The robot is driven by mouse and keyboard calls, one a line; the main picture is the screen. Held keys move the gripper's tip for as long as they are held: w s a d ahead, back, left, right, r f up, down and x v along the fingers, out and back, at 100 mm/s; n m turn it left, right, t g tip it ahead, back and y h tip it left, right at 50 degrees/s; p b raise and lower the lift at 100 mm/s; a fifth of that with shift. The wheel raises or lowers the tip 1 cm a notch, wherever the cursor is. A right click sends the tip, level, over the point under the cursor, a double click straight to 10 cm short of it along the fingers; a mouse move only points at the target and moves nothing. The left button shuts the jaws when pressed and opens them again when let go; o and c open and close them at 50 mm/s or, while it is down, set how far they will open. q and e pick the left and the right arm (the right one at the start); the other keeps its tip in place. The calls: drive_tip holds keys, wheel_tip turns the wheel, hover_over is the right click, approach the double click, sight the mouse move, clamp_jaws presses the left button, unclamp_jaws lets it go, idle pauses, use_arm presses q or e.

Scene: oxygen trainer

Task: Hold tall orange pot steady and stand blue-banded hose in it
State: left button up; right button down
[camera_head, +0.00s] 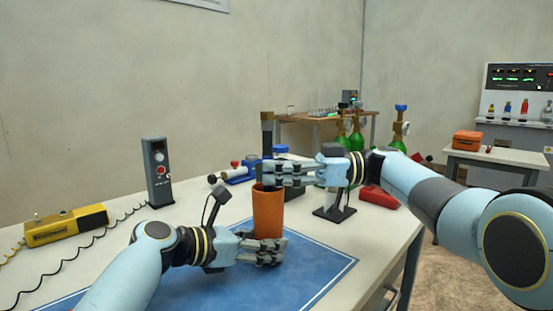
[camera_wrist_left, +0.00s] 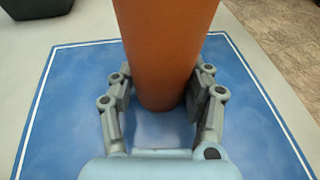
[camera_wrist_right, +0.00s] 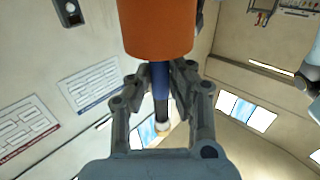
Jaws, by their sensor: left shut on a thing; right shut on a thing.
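The tall orange pot (camera_head: 268,214) stands upright on the blue mat (camera_head: 318,270). My left gripper (camera_head: 264,250) is shut around its lower part; the left wrist view shows a finger on each side of the pot (camera_wrist_left: 165,45). The hose is upright above the pot, dark with a tan top. In the right wrist view the hose (camera_wrist_right: 161,82) shows its blue band between the fingers, close to the pot (camera_wrist_right: 158,28). Fingers hide the hose's lower end; I cannot tell whether it is inside.
A grey instrument (camera_head: 158,172) and a yellow box (camera_head: 65,226) with coiled cords stand on the left of the table. A blue device (camera_head: 238,175) lies behind the pot. A black stand (camera_head: 334,213) and a red object (camera_head: 378,196) are to the right. The front mat is clear.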

drive_tip(key=shift+f, duration=0.35)
drive_tip(key=c, duration=1.2)
unclamp_jaws()
drive_tip(key=shift+o, duration=0.2)
drive_tip(key=shift+d, duration=0.15)
drive_tip(key=d, duration=1.1)
drive_tip(key=shift+w+d, duration=0.2)
drive_tip(key=shift+d, duration=0.2)
